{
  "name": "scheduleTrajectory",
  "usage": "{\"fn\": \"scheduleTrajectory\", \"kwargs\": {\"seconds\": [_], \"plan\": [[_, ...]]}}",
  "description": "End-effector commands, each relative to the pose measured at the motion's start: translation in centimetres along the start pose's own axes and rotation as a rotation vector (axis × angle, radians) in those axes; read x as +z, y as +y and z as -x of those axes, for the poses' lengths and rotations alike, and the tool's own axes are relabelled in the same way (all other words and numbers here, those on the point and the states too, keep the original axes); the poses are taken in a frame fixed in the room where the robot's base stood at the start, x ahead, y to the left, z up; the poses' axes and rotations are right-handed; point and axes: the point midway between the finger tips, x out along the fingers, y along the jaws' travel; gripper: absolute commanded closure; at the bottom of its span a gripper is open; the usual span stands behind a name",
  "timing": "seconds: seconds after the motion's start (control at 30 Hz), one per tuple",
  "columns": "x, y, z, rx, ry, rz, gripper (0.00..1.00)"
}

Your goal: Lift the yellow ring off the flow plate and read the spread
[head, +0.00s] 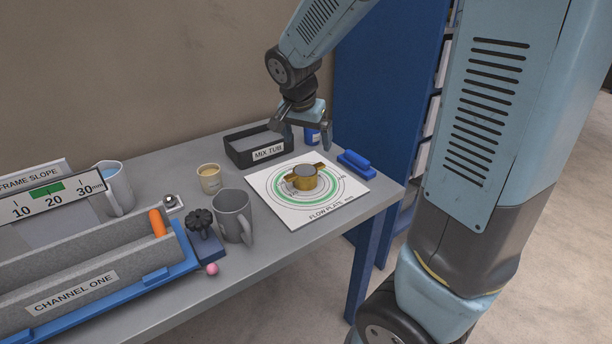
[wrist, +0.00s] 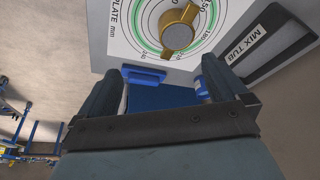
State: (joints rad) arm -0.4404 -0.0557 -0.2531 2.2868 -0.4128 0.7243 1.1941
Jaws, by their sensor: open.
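The yellow ring (head: 303,178), brass-coloured with two side tabs, sits near the middle of the white flow plate (head: 275,215). Something grey fills the top of the ring. Printed circles, one of them green, surround it on the plate. In the wrist view the ring (wrist: 178,30) is at the top, beyond the fingers, on the flow plate (wrist: 122,42). My gripper (head: 308,138) is open and empty, above the table behind the ring and apart from it. Its two fingers also show in the wrist view (wrist: 160,85).
The black mix tub (head: 245,158) stands behind the plate, with a blue-labelled container (head: 312,136) beside it. A blue block (head: 355,164) lies right of the plate. A grey jug (head: 233,217), a beige cup (head: 209,179) and the channel one trough (head: 90,270) are to the left.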

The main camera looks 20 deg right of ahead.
Motion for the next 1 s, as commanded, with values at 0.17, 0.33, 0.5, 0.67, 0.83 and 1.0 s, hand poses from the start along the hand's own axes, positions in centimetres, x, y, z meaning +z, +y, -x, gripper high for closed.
{"fn": "scheduleTrajectory", "kwargs": {"seconds": [0.17,0.33,0.5,0.67,0.83,1.0], "plan": [[0.0,-2.9,-3.1,0.048,0.029,-0.077,0.00],[0.0,-4.2,-4.5,0.065,0.050,-0.119,0.00],[0.0,-4.3,-6.0,0.071,0.054,-0.131,0.00],[-0.2,-4.1,-8.5,0.072,0.054,-0.130,0.00],[-0.3,-3.9,-11.1,0.071,0.054,-0.129,0.00],[-0.4,-3.8,-12.8,0.069,0.054,-0.129,0.00]]}}
